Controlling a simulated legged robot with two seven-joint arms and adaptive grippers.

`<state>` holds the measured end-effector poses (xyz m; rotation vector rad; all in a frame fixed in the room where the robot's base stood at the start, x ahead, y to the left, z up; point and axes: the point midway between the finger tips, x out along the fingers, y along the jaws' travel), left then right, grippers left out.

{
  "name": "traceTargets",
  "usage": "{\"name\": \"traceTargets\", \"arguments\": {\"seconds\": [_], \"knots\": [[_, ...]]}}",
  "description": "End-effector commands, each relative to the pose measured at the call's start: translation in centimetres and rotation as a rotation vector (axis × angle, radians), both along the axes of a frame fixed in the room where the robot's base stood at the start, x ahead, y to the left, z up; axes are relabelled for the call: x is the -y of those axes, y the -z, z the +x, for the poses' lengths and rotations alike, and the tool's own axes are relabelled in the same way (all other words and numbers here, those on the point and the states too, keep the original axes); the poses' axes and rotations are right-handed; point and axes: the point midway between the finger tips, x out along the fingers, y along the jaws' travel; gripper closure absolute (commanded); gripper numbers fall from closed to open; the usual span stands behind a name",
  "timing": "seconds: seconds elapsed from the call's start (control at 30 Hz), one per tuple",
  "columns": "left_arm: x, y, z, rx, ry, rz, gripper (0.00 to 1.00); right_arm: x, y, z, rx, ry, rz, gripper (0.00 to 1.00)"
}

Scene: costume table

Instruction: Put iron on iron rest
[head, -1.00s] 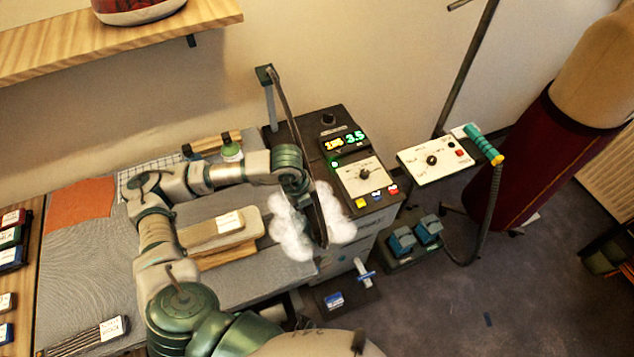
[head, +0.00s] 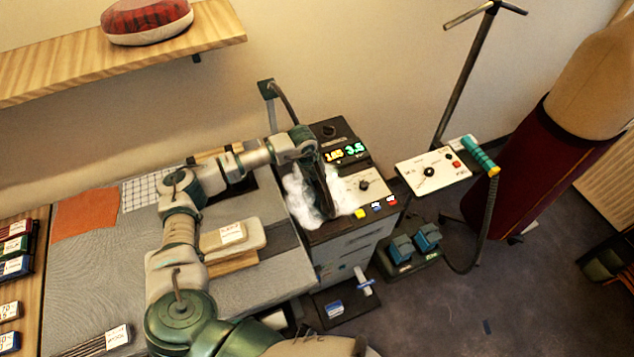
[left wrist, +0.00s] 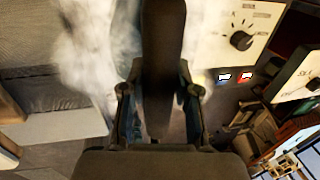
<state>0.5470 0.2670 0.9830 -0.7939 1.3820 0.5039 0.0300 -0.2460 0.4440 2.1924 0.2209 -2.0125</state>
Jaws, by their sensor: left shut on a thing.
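My left gripper (head: 312,158) is shut on a dark iron (head: 326,192), which it holds on edge amid white steam over the left part of the control station (head: 360,220). In the left wrist view the dark body of the iron (left wrist: 163,50) stands between the two fingers (left wrist: 160,112), with steam on both sides. A cord rises behind the gripper to a post at the wall. I cannot clearly make out the iron rest; steam and the iron cover that area. I cannot tell whether the iron touches anything below it. My right gripper is not in view.
The grey pressing table (head: 130,260) carries a pale padded block (head: 240,238) and an orange cloth (head: 85,213). Right of the station are a white control panel (head: 433,166) and blue pedals (head: 412,243) on the floor. A dress form (head: 565,140) stands far right. A shelf (head: 60,75) overhangs the left.

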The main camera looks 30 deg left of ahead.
Motion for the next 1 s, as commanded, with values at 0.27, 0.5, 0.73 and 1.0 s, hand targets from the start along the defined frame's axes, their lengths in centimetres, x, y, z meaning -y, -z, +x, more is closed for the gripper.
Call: {"name": "traceTargets", "arguments": {"seconds": [0.27, 0.5, 0.73, 1.0], "knots": [[0.0, 1.1, 0.1, 0.006, -0.001, -0.002, 1.00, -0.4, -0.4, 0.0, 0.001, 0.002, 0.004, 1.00], [0.0, 1.3, 0.0, 0.001, 0.000, 0.000, 0.45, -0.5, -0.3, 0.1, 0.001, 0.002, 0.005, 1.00], [-0.1, 1.3, 0.0, 0.001, 0.000, 0.000, 0.45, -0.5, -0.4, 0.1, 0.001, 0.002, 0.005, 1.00], [-0.5, -1.3, -0.4, 0.004, 0.000, -0.001, 0.45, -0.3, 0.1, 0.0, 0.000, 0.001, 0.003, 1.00]]}}
